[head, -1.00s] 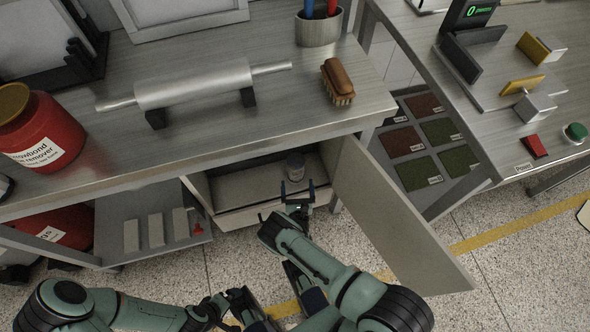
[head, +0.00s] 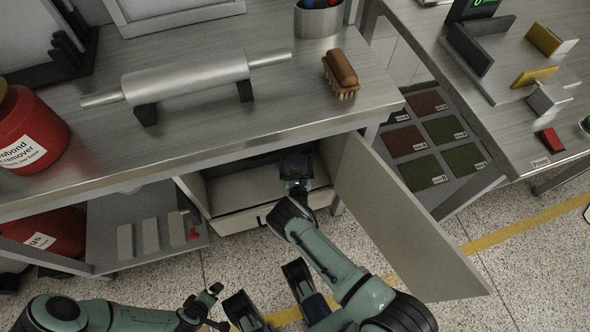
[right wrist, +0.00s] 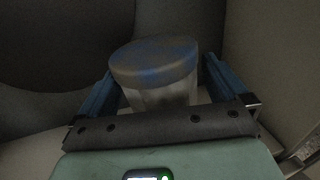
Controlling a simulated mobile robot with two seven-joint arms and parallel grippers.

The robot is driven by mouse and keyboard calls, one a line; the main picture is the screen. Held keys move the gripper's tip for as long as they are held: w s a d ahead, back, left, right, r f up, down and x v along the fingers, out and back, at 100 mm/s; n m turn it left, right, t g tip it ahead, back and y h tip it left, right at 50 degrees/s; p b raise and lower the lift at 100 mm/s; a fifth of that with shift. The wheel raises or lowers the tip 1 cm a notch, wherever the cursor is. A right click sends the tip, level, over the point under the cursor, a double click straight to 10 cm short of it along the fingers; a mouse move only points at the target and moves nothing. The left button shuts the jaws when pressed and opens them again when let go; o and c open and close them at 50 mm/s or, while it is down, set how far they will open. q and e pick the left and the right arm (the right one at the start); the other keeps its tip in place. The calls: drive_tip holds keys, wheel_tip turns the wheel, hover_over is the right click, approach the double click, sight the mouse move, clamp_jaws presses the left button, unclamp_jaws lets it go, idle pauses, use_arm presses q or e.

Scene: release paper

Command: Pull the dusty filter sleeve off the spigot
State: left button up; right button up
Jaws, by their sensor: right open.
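A short upright cylinder with a dull blue and brown top and a pale, grimy side, which looks like the filter sleeve (right wrist: 155,85), stands inside the open cabinet in the right wrist view. My right gripper (right wrist: 160,72) is open, with one blue finger on each side of it; I cannot tell whether they touch it. In the head view my right gripper (head: 295,165) reaches into the cabinet (head: 245,190) and hides the cylinder. No separate spigot can be made out. My left gripper (head: 212,303) is low in the head view, away from the cabinet, its jaw state unclear.
The open cabinet door (head: 400,215) stands just right of my right arm. The workbench edge (head: 200,165) runs above the opening. A roller (head: 190,78) and a brush (head: 341,72) lie on the bench. A red tub (head: 30,130) stands left. The floor in front is clear.

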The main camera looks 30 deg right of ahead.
sight(296, 159)
drive_tip(key=c, duration=1.1)
drive_tip(key=shift+r+p, duration=2.4)
drive_tip(key=shift+r, duration=1)
